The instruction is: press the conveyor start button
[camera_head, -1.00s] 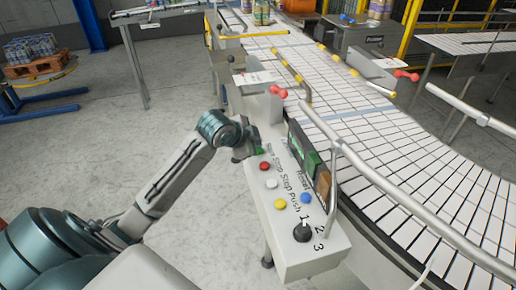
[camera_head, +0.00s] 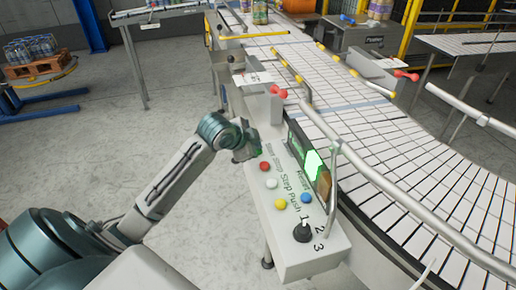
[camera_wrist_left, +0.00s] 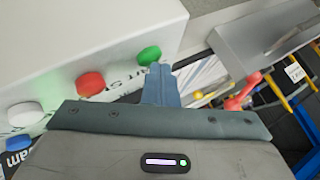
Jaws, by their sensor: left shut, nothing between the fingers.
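The white control box (camera_head: 320,255) carries a row of buttons beside the conveyor. The green button (camera_wrist_left: 149,55) at the end of the row shows clearly in the wrist view; in the head view my gripper mostly covers it. My left gripper (camera_head: 250,152) is shut and empty, with its fingers pointing down at that end of the box. In the wrist view the shut blue-grey fingertips (camera_wrist_left: 160,72) appear right next to the green button; whether they touch it I cannot tell. My right gripper is not in view.
Red (camera_head: 264,166), white (camera_head: 271,183), yellow (camera_head: 280,204) and blue (camera_head: 306,198) buttons and a black selector knob (camera_head: 303,232) share the box. A metal rail (camera_head: 380,183) borders the conveyor (camera_head: 400,150).

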